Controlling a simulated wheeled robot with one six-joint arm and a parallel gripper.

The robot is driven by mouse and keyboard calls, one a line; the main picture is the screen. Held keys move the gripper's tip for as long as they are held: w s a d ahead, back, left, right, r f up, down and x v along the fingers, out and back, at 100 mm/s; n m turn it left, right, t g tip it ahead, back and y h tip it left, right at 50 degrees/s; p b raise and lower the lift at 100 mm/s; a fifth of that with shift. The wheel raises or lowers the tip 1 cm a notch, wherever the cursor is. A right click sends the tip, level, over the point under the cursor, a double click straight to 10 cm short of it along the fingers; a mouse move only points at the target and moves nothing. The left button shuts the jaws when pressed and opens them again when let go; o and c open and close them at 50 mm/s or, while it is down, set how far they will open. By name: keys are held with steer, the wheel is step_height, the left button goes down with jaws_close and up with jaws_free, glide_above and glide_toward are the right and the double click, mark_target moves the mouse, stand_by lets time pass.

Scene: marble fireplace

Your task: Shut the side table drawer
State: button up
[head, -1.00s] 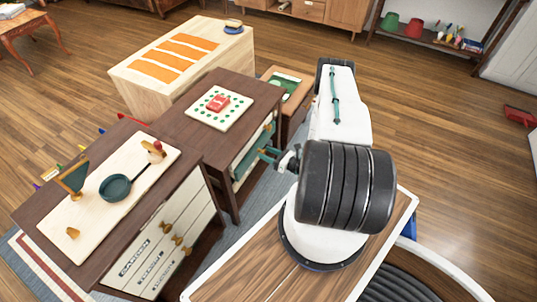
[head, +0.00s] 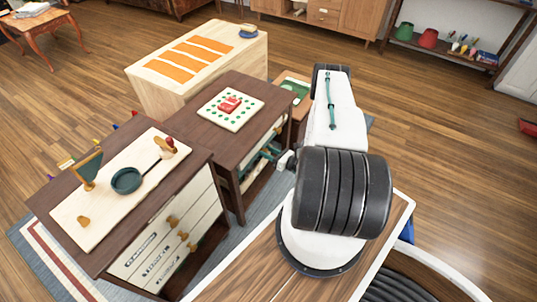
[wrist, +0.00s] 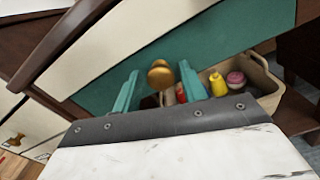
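The dark brown side table (head: 205,120) stands left of my arm in the head view. Its drawer front (head: 256,146) faces my arm, partly hidden by the gripper. A round brass knob (wrist: 160,75) appears between the fingers of my gripper (wrist: 157,90), which are apart, with nothing clamped. In the head view my gripper (head: 268,156) is small and close to the drawer front. I cannot tell how far out the drawer stands, or whether the fingers touch it.
A second dark cabinet (head: 119,245) with several cream drawers stands at front left. A pale chest (head: 165,90) with orange strips is behind. In the wrist view a beige basket (wrist: 268,88) with colourful items sits low right. Open wooden floor (head: 440,130) lies right of my arm.

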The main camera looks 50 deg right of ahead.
steer(key=shift+o, duration=0.2)
steer(key=shift+s+d, duration=0.2)
steer(key=shift+s, duration=0.35)
steer(key=s+d, duration=0.1)
steer(key=s, duration=0.5)
steer(key=shift+s, duration=0.3)
